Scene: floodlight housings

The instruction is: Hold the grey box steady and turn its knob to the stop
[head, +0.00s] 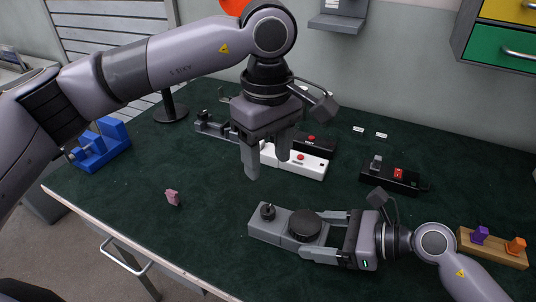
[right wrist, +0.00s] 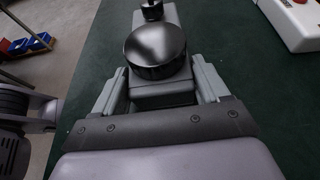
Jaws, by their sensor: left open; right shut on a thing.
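The grey box (head: 270,226) lies on the green table at the front middle. A wide black knob (head: 304,226) sits on its top, with a smaller black knob (head: 268,211) at its left end. My right gripper (head: 322,239) is shut on the right end of the grey box, fingers along its two sides. In the right wrist view the box (right wrist: 163,92) lies between the fingers, with the wide knob (right wrist: 156,48) just beyond them. My left gripper (head: 267,168) is open and empty, pointing down above the table behind the box, apart from it.
A white box with a red button (head: 308,166) stands behind my left gripper. A black box with a red switch (head: 394,178) is at the right. A small pink piece (head: 172,197), a blue holder (head: 101,147) and a wooden block with coloured pegs (head: 492,246) also lie on the table.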

